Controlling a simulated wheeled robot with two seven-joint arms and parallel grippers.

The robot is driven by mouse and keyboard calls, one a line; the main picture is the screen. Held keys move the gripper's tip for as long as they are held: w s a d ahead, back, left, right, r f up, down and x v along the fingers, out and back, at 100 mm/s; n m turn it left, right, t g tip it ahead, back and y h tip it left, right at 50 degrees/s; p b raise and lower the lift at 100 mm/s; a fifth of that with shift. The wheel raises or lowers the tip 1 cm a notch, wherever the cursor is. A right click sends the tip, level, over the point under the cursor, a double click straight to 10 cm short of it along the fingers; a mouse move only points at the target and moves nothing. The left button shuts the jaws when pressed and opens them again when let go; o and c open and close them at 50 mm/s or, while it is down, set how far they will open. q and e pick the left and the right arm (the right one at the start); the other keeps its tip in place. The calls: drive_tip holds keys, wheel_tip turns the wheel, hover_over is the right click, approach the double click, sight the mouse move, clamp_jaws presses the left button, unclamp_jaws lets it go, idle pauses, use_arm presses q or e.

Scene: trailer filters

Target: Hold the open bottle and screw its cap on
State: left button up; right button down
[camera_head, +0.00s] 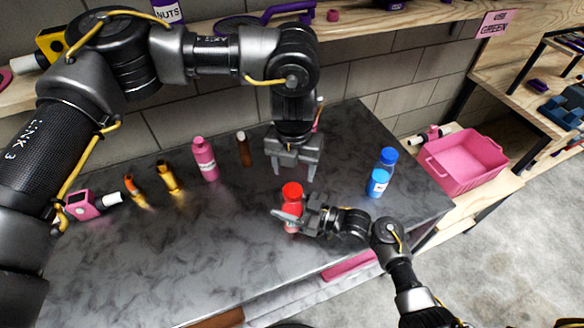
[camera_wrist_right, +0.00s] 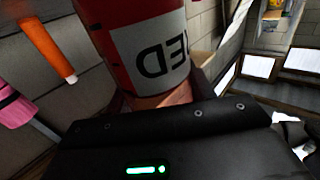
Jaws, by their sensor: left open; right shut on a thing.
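A red bottle (camera_head: 292,206) stands upright on the dark worktop. A brighter red top (camera_head: 292,190) shows at its upper end; I cannot tell whether this is a seated cap. My right gripper (camera_head: 294,215) is shut around the bottle from the right, low on its body.
A pink bottle (camera_head: 204,159) and a brown one (camera_head: 244,149) stand left of my left gripper. Orange items (camera_head: 168,177) are further left. Blue bottles (camera_head: 387,160) stand at right. A pink crate (camera_head: 462,162) is beyond the right edge. The front-left worktop is clear.

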sight(293, 190)
use_arm(q)
drive_tip(key=n, duration=0.3)
drive_tip(key=r+n, duration=0.1)
drive_tip(key=n, duration=0.2)
drive_tip(key=shift+s+n, duration=0.15)
drive_tip(key=shift+n, duration=0.25)
drive_tip(key=n, duration=0.5)
drive_tip(key=shift+s+a, duration=0.15)
drive_tip(key=shift+f, duration=4)
drive_tip(key=c, duration=0.9)
drive_tip(key=o, duration=1.1)
drive_tip(key=shift+c, duration=0.2)
